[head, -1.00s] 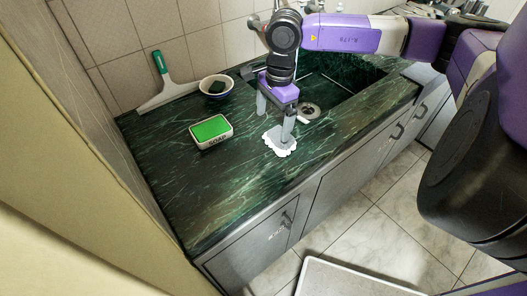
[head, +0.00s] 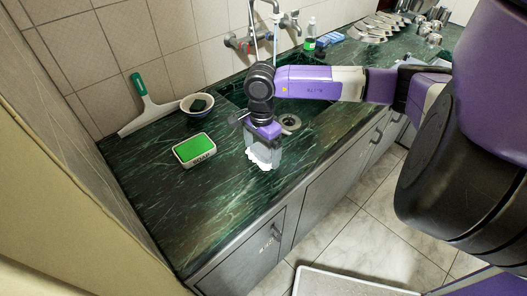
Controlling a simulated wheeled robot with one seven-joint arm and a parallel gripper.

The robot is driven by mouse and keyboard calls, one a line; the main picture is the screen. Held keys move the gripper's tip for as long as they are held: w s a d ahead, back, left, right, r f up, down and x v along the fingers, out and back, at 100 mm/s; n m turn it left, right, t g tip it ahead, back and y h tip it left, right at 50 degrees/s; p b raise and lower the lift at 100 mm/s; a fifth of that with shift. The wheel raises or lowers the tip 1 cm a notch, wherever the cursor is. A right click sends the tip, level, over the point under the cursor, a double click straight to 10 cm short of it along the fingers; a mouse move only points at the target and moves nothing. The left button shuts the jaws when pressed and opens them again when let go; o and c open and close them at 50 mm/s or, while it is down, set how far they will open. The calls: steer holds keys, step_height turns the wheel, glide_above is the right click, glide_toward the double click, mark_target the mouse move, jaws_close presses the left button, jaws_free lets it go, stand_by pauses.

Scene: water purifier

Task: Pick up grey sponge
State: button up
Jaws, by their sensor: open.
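My gripper (head: 262,155) points down over the green marble counter, left of the sink. Its grey fingers are open. A pale, whitish piece with a scalloped edge (head: 263,164) lies on the counter right at the fingertips, partly hidden by them. It is the only pale, sponge-like thing near my gripper, but I cannot tell for sure that it is the grey sponge. I cannot tell whether the fingers touch it.
A soap box with a green top (head: 195,150) and a bowl (head: 197,105) holding a dark piece stand to the left. The front left counter is clear.

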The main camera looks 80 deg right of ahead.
mark_target(262, 150)
steer(key=c, duration=1.6)
steer(key=shift+o, duration=0.2)
step_height(262, 150, up, 20)
steer(key=b, duration=0.2)
